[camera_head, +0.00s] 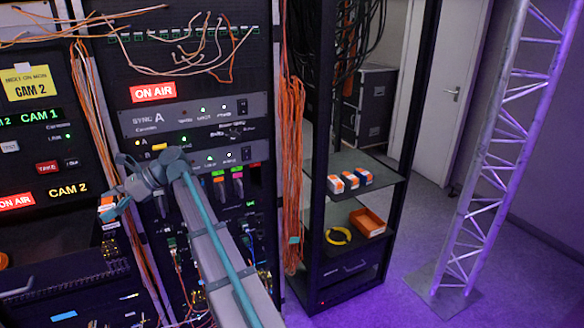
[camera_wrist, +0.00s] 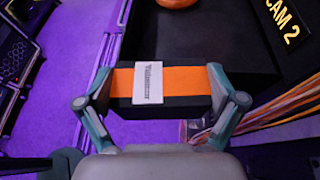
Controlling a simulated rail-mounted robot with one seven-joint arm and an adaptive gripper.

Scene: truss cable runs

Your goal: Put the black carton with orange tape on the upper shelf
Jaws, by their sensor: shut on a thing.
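The black carton with orange tape (camera_wrist: 190,81) and a white label fills the middle of the wrist view. My gripper (camera_wrist: 160,101) is shut on it, with one finger at each end. In the head view my gripper (camera_head: 112,205) is at the left, in front of the equipment racks, and a small part of the carton (camera_head: 106,201) shows beside the fingers. The upper shelf (camera_head: 378,163) is in the open black rack to the right, well apart from the gripper.
The lower shelf (camera_head: 338,219) holds an orange tray (camera_head: 368,222) and a yellow ring (camera_head: 338,235). Orange cables (camera_head: 291,170) hang left of the shelves. A metal truss (camera_head: 495,165) stands right.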

